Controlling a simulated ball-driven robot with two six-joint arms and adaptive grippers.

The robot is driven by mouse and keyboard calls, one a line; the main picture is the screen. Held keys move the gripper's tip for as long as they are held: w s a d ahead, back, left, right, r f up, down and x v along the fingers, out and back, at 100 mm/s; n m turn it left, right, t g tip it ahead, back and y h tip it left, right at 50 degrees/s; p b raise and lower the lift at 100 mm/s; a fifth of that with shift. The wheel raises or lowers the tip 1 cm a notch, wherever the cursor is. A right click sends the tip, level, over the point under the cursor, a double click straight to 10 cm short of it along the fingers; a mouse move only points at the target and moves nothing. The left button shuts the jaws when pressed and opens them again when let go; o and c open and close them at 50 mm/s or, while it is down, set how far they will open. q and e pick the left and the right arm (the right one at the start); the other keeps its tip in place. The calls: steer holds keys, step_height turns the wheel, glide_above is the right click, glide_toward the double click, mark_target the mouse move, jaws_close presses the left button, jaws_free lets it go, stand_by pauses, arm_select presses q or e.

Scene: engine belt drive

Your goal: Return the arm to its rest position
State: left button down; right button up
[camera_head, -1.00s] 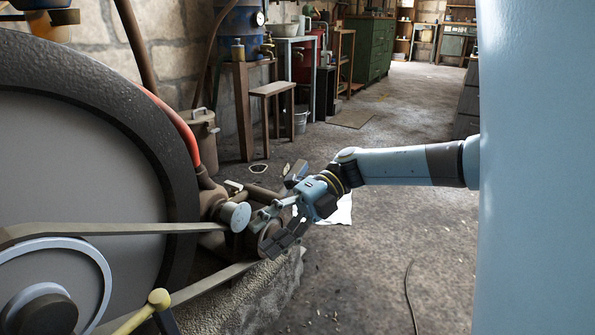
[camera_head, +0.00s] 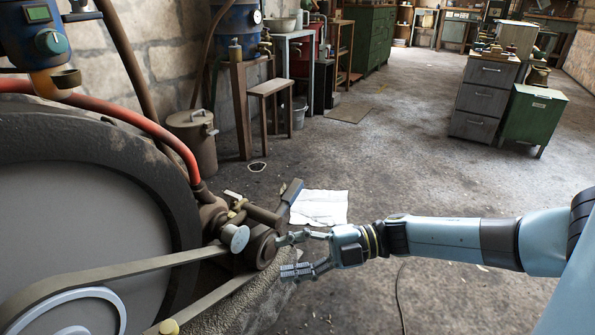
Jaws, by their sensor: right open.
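My right arm (camera_head: 445,232) reaches in from the right edge. Its gripper (camera_head: 284,255) is open and empty, with its fingers pointing left beside the small pulley (camera_head: 262,247) at the end of the machine's shaft. I cannot tell whether a finger touches the pulley. The flat belt (camera_head: 130,275) runs from the large wheel hub (camera_head: 62,312) at the lower left towards the small pulley. A round, light metal knob (camera_head: 236,238) sits just left of the pulley. My left gripper is not in view.
The big dark flywheel (camera_head: 150,190) fills the left, with a red hose (camera_head: 150,128) over it. A white cloth (camera_head: 320,207) lies on the floor behind my gripper. Grey drawers (camera_head: 485,98) and a green cabinet (camera_head: 533,120) stand at the back right. The middle floor is clear.

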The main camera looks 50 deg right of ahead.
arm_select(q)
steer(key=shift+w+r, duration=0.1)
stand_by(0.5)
